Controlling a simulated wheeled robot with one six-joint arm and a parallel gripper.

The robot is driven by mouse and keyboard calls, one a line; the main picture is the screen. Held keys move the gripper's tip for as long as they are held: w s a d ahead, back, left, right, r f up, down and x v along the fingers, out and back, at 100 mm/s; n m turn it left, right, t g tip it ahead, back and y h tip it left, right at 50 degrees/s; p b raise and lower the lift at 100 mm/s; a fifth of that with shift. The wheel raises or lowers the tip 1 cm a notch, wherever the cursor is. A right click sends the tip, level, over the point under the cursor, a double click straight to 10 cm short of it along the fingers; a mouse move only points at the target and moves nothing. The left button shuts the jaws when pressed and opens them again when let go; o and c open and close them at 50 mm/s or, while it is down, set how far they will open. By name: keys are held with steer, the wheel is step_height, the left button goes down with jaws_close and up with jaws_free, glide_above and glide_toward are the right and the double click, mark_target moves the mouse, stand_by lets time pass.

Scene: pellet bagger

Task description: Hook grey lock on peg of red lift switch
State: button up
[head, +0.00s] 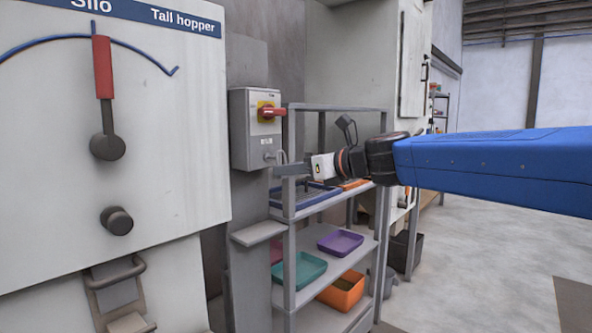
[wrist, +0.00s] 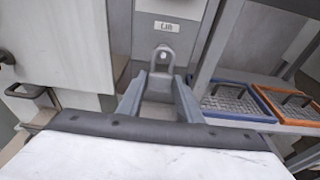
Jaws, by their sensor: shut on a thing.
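The lift switch is a red rotary handle (head: 271,113) on a yellow plate, on the front of a grey box (head: 243,133). A small peg (head: 268,155) sticks out low on the box. My gripper (head: 282,170) is just right of the peg, shut on the grey lock (head: 281,157). In the wrist view the lock's body (wrist: 158,108) sits between my gripper's fingers (wrist: 158,95), shackle pointing up. A pale spot, apparently the peg (wrist: 164,55), shows inside the shackle loop. I cannot tell whether the loop is around the peg or in front of it.
A label (wrist: 168,27) is above the shackle in the wrist view. A grey rack (head: 290,215) stands close to the box, with blue (wrist: 238,116) and orange (wrist: 265,92) trays on its shelf. A grey ledge (head: 258,233) juts out below the box.

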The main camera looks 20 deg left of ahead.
steer(key=shift+x, duration=1.3)
steer(key=shift+f, duration=0.15)
steer(key=o, duration=1.2)
steer(key=shift+d, duration=0.1)
